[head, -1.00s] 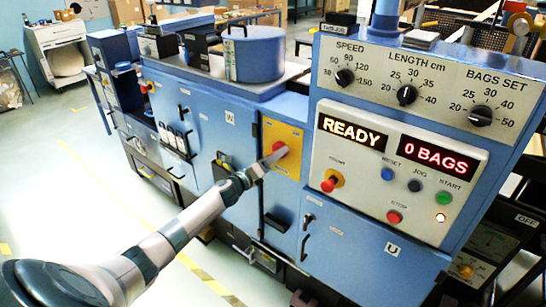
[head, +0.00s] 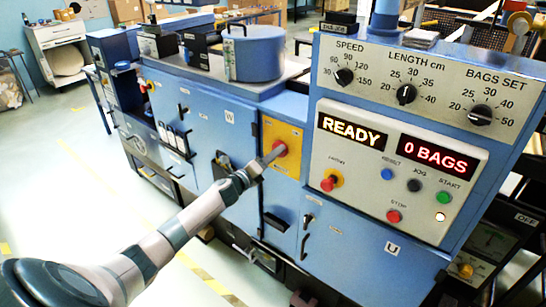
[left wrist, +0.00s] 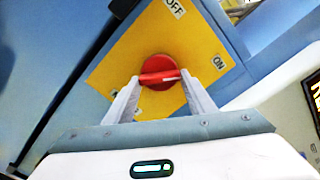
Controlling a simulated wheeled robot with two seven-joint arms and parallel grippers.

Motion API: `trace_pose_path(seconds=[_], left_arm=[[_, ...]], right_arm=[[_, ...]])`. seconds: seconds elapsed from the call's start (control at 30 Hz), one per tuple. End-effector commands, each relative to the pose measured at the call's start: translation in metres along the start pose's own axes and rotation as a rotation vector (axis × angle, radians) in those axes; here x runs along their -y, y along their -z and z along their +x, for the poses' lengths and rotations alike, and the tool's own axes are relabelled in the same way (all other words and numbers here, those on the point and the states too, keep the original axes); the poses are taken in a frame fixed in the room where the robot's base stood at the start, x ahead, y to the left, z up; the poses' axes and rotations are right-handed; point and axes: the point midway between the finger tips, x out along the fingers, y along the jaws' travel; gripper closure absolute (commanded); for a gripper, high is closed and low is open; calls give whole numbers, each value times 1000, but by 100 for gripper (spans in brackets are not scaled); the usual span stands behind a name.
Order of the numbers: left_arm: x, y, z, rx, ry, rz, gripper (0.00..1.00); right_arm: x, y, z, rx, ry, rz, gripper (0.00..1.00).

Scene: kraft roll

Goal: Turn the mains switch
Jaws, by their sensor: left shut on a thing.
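The mains switch is a red rotary knob (left wrist: 158,85) on a yellow plate (left wrist: 118,76) with OFF and ON labels; in the head view the knob (head: 279,148) sits on the blue machine's front. My left gripper (head: 270,157) reaches it from the left. In the left wrist view my left gripper (left wrist: 161,80) is shut on the knob's raised bar, one finger at each end. The bar lies nearly level in that view, and its white mark is at the right end, roughly towards the ON label (left wrist: 219,62). My right gripper is not in view.
Three dials sit above. Blue cabinet doors (head: 225,135) lie to the left. The floor (head: 85,200) in front is clear.

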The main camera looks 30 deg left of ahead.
Motion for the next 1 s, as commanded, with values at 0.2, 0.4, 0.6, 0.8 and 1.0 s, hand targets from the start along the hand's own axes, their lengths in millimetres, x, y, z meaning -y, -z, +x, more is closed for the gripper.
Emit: trace_pose_path(seconds=[0.2, 0.4, 0.6, 0.8, 1.0], left_arm=[[0, -1, 0, 1, -1, -174, 72], [1, -1, 0, 1, -2, -363, 72], [2, -1, 0, 1, -2, -553, 72], [2, -2, 0, 1, -2, -743, 72], [3, -2, 0, 1, -1, -934, 72]], right_arm=[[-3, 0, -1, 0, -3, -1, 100], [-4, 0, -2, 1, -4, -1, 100], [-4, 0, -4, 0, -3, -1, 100], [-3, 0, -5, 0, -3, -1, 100], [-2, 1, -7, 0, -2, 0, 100]])
